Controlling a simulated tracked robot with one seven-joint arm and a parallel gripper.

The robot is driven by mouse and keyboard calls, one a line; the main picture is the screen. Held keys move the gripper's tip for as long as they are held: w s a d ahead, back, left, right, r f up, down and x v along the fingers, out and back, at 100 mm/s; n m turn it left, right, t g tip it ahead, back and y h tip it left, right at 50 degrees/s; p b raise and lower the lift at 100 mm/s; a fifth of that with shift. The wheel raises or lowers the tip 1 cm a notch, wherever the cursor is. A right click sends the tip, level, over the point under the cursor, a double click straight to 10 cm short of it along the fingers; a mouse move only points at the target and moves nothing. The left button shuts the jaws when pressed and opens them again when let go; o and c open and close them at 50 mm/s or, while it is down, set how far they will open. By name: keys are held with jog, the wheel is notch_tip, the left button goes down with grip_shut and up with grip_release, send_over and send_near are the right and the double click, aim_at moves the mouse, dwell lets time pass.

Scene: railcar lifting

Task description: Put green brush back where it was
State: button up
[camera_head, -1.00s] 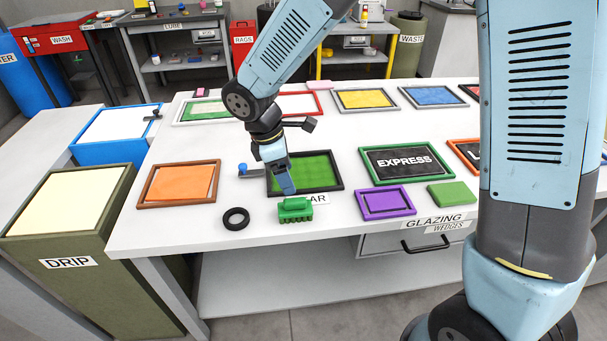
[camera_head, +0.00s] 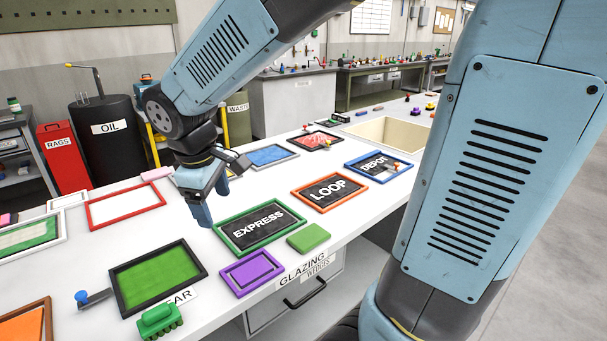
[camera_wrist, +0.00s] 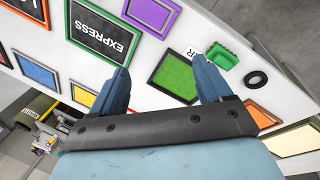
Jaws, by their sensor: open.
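The green brush (camera_head: 160,320) rests on the white bench at the lower left of the head view, by the near edge of the black-framed green pane (camera_head: 158,276). In the wrist view the brush (camera_wrist: 222,57) lies just beyond my right-hand finger, apart from it, beside a black ring (camera_wrist: 257,79). My gripper (camera_head: 207,212) is open and empty, left of the EXPRESS frame (camera_head: 257,226) in the head view. Its two spread fingers (camera_wrist: 163,72) show in the wrist view above the bench, with the green pane between and beyond them.
A purple frame (camera_head: 252,273) and a flat green block (camera_head: 308,238) lie along the front edge. LOOP (camera_head: 331,190) and DEPOT (camera_head: 377,167) frames lie to the right. A blue-knobbed piece (camera_head: 90,298) sits left of the green pane. A sink (camera_head: 388,134) is at the far right.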

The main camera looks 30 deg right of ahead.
jog(key=s+d+r+m+t, duration=0.1)
jog(key=s+d+r+m, duration=0.2)
jog(key=s+d+m, duration=0.2)
jog(key=s+d+r+m+t+y, duration=0.1)
jog(key=s+d+r+m, duration=0.3)
jog(key=d, duration=0.5)
jog(key=shift+s+d+m+t, duration=0.2)
jog(key=shift+s+m+t, duration=0.45)
jog(key=shift+s, duration=0.2)
